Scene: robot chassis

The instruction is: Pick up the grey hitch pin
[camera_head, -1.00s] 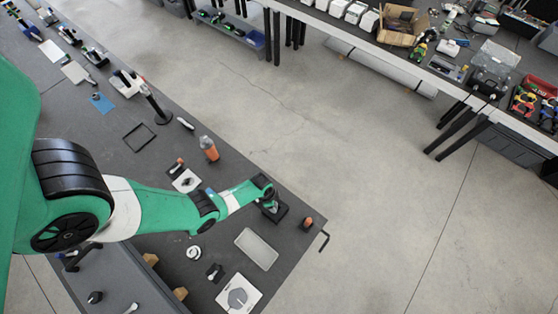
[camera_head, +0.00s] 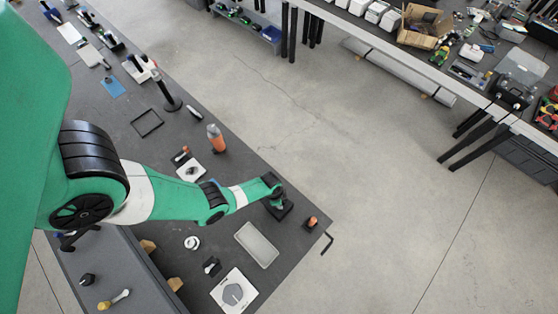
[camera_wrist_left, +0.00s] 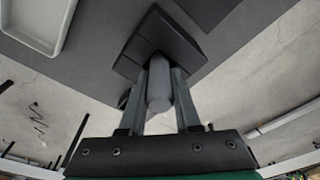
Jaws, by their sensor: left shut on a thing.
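The grey hitch pin (camera_wrist_left: 158,88) is a smooth cylinder with a rounded end, seen between my fingers in the left wrist view. My left gripper (camera_wrist_left: 160,82) is shut on it, one finger on each side. The pin's far end meets a dark square block (camera_wrist_left: 158,38); I cannot tell whether it is still seated in it. In the head view, the block (camera_head: 286,211) sits near the right edge of the dark table, and my left gripper (camera_head: 276,199) is directly over it, covering the pin. My right gripper is not in view.
A grey tray (camera_head: 240,233) lies close below the block. A small dark holder with an orange top (camera_head: 312,223) stands at the table corner by a black crank handle (camera_head: 328,243). An orange bottle (camera_head: 216,139) stands farther up the table. Open floor lies to the right.

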